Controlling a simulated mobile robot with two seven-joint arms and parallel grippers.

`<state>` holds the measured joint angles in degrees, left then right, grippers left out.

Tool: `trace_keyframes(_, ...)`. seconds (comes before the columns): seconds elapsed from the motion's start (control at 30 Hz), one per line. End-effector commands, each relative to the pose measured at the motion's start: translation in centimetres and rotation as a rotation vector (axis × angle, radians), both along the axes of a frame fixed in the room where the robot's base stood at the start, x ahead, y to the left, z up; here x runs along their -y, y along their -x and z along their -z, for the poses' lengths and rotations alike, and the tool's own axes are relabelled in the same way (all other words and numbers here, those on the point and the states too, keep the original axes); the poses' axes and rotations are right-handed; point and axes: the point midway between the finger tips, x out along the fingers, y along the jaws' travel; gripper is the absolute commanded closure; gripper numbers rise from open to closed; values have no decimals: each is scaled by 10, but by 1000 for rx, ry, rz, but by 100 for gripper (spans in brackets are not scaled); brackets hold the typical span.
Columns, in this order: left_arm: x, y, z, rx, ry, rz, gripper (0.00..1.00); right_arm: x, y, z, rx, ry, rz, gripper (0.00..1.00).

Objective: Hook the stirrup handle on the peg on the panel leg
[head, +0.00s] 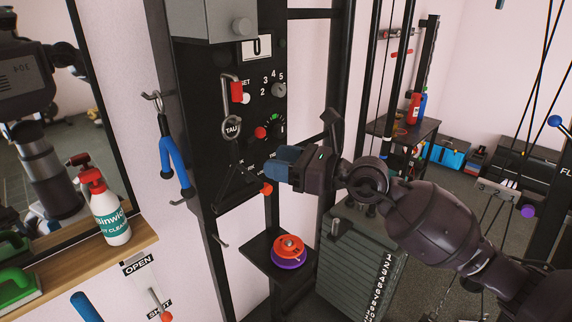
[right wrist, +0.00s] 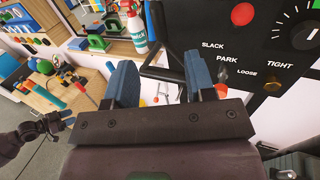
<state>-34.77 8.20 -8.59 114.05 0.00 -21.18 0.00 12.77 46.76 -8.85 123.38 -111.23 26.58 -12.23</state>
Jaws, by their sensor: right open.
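My right gripper (head: 280,164) is open before the lower part of the black panel (head: 205,110). In the right wrist view its blue fingers (right wrist: 163,82) stand apart with no object clearly between them. A thin dark triangular frame, possibly the stirrup handle (head: 237,184), shows against the panel left of the gripper; I cannot tell how it hangs. A short pale peg (head: 220,242) sticks out low on the panel leg (head: 207,238), below and left of the gripper. A dark arm end, possibly my left gripper (right wrist: 48,126), shows small in the right wrist view; its jaws are unclear.
An orange knob (head: 267,188) sits just below my right gripper. Blue grips (head: 175,165) hang from a wall hook (head: 153,98). A small shelf (head: 262,248) holds orange and purple discs (head: 289,252). A spray bottle (head: 107,210) stands on the wooden ledge (head: 85,255); a weight stack (head: 360,265) stands right.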

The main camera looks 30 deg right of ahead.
Motion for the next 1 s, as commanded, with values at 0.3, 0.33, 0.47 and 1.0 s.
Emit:
trace_keyframes(0.3, 1, -4, -8, 11, 0, 2, 50, -18, -18, -1, -1, -4, -1, 50)
trace_keyframes(0.33, 1, -4, -8, 11, 0, 2, 50, -19, -20, -1, -1, -4, -1, 50)
trace_keyframes(0.47, 1, -5, -9, 14, 0, 3, 50, -26, -28, 0, -2, -4, -1, 50)
trace_keyframes(1.0, 1, -7, -16, 17, 0, 3, 50, -56, -59, -1, -2, -4, -2, 50)
